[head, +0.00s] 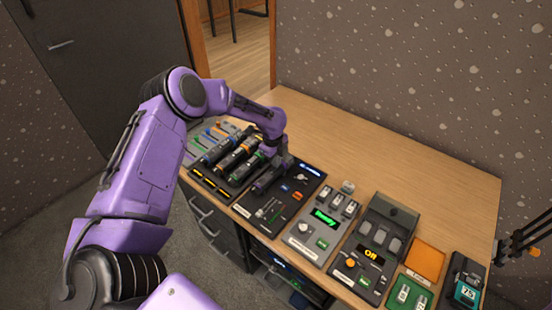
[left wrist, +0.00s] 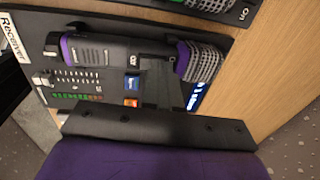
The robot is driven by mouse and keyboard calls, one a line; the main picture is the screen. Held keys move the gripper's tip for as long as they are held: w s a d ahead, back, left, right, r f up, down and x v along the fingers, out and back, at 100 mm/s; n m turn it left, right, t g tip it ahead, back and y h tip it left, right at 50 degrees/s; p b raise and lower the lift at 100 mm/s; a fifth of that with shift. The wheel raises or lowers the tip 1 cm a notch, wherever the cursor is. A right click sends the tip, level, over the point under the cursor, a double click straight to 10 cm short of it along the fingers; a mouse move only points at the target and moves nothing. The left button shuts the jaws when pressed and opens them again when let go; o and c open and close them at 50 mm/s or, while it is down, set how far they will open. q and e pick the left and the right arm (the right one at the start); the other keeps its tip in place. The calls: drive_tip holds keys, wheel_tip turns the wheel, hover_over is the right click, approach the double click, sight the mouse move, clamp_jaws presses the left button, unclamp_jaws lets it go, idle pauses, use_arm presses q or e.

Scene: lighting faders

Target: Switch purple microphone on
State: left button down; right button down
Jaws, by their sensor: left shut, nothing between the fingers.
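The purple microphone (left wrist: 95,52) lies on a black receiver panel (left wrist: 30,18) in the left wrist view. It has a black body, purple bands and a grey mesh head (left wrist: 204,64). A small light label reading like "Off" shows on its body. In the head view the microphone (head: 264,184) is a small dark shape on the panel, partly hidden by my gripper. My left gripper (head: 276,158) is shut and empty, right over the microphone. In the left wrist view its dark fingers (left wrist: 160,70) cover the part between label and head; contact cannot be told.
A black tray with several dark, orange and green microphones (head: 238,152) lies left of the panel. The back of the wooden table (head: 400,145) is clear.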

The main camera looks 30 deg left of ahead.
use_arm(q)
drive_tip(key=shift+w+f+b, duration=0.1)
drive_tip(key=shift+f+b, duration=0.35)
drive_tip(key=shift+b, duration=0.15)
drive_tip(key=shift+r, duration=0.25)
drive_tip(key=shift+s+p, duration=0.6)
drive_tip(key=shift+p, duration=0.25)
drive_tip(key=shift+s, duration=0.2)
drive_tip(key=shift+s+f, duration=0.1)
drive_tip(key=shift+s, duration=0.1)
